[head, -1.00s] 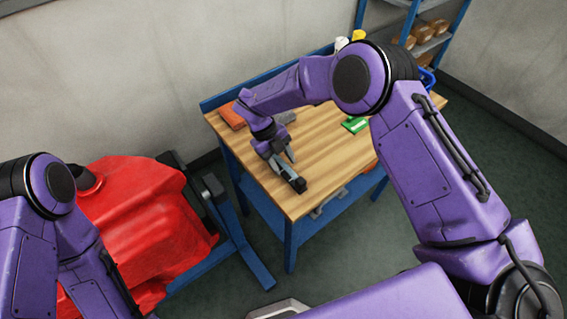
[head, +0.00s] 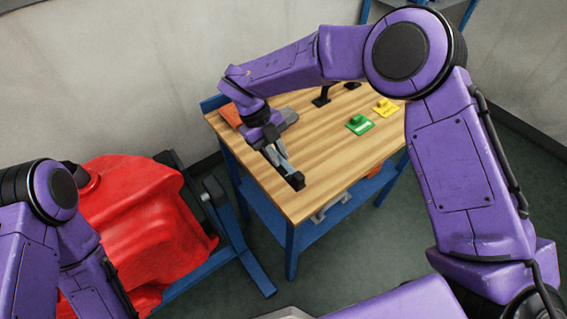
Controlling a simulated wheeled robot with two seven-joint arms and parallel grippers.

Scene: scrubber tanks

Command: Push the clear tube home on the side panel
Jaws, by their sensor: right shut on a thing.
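My right gripper (head: 282,160) hangs over the left front part of the workbench and is shut on a thin grey piece with a black end (head: 294,182). The held piece is small and partly hidden by the fingers, so I cannot tell exactly what it is. The red tank (head: 140,225) sits on a blue stand at the left, beside the bench. I cannot make out the clear tube or the side panel in this view. Of my left arm only upper links show, at the left edge; its gripper is not in view.
The wooden workbench (head: 330,170) has a blue frame. A green block (head: 359,124) and a yellow block (head: 385,107) lie toward its back right. An orange block (head: 230,114) lies at its back left. The bench's front middle is bare. Blue shelving stands behind.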

